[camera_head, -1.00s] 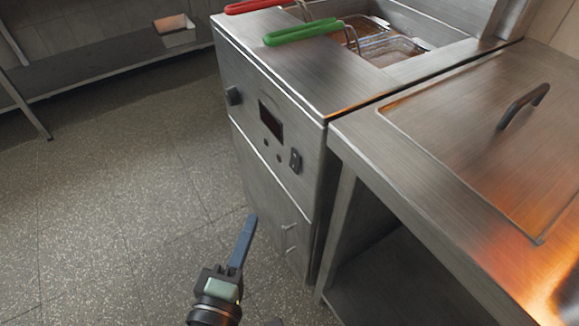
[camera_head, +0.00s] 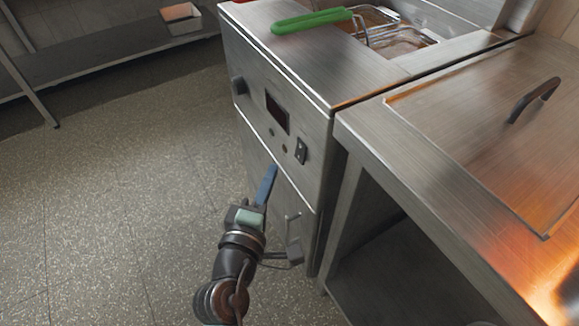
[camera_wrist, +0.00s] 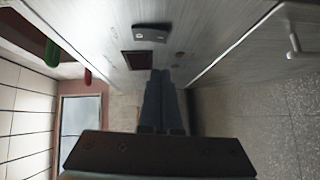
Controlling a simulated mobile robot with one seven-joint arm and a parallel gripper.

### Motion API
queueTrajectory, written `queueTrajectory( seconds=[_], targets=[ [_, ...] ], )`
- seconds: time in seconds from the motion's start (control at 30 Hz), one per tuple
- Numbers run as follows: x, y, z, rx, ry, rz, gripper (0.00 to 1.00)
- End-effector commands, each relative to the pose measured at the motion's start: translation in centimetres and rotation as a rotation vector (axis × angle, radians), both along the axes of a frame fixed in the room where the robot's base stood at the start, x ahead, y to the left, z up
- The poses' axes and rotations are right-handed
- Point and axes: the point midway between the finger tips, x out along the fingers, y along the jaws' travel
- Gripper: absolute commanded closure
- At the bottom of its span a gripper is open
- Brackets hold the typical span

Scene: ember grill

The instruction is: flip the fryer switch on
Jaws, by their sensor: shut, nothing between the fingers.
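The fryer (camera_head: 290,85) is a steel cabinet in the middle of the head view. Its switch (camera_head: 301,151) is a small dark rocker on the front panel, right of and below the dark display (camera_head: 277,113). In the wrist view the switch (camera_wrist: 150,33) shows at the top, above the display (camera_wrist: 138,60). Whether the rocker is on or off cannot be told. My gripper (camera_head: 270,172) is shut and empty, its blue fingers pointing up toward the panel, below and left of the switch and apart from it. The fingers also show in the wrist view (camera_wrist: 160,75).
A dark knob (camera_head: 238,86) sits on the panel's left. A green basket handle (camera_head: 311,20) lies over the fryer top. A door handle (camera_head: 292,230) juts out right of my gripper. A steel counter (camera_head: 365,150) adjoins on the right. The floor at left is clear.

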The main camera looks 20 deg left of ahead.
Motion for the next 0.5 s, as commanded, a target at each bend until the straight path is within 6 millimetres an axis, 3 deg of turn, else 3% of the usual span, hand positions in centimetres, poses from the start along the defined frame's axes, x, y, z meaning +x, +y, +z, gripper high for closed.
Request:
queueTrajectory(
  seconds=[0.2,0.5],
  targets=[
    [2.9,-1.6,-0.3,0.000,0.000,-0.003,1.00],
    [3.9,-2.4,-0.5,0.001,0.000,-0.001,1.00]
  ],
)
